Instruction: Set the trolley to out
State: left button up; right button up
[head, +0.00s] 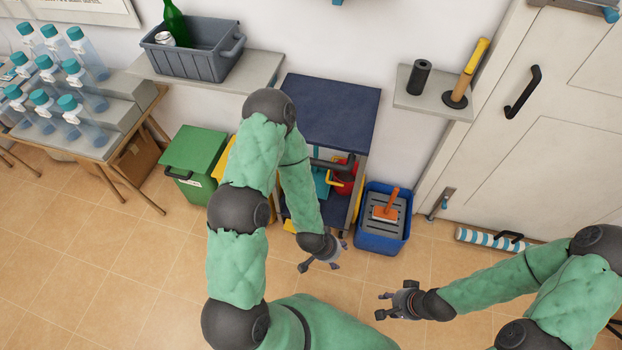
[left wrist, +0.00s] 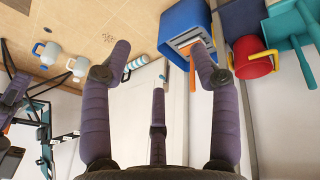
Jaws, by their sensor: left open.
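The trolley (head: 328,112) has a dark blue top and stands against the wall at the centre of the head view. My left arm covers part of its front and left side. A red container and a teal dustpan sit on a lower level. My left gripper (head: 321,262) is open and empty, in front of the trolley and apart from it. In the left wrist view its fingers (left wrist: 162,62) are spread with nothing between them. My right gripper (head: 386,304) has its fingers spread and is empty, above the floor to the right.
A blue bin (head: 376,238) with a grey slatted insert and orange-handled tool stands right of the trolley. A green bin (head: 197,151) stands left. A shelf (head: 262,76) holds a grey crate. A door (head: 545,130) is at right. Tiled floor in front is clear.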

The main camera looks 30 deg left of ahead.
pick_arm(q)
jog(key=w+a+r+m+t+y+p, duration=0.1)
jog(key=w+a+r+m+t+y, duration=0.65)
jog(key=w+a+r, duration=0.3)
jog(key=s+a+r+m+t+y, duration=0.1)
jog(key=a+r+m+t+y, duration=0.1)
jog(key=a+r+m+y, duration=0.4)
jog(key=shift+n+h, duration=0.75)
jog(key=shift+n, duration=0.1)
jog(key=shift+w+d+r+b+x, duration=0.1)
jog(key=shift+w+d+b+x, duration=0.25)
jog(key=shift+x, duration=1.15)
jog(key=shift+w+d+r+b+x, duration=0.15)
jog(key=shift+b+x, duration=0.35)
jog(key=shift+x, duration=1)
jog(key=shift+w+d+r+b+x, duration=0.15)
jog(key=shift+b+x, duration=0.3)
jog(key=shift+x, duration=1.05)
jog(key=shift+d+f, duration=0.1)
jog(key=shift+c, duration=0.2)
grip_shut()
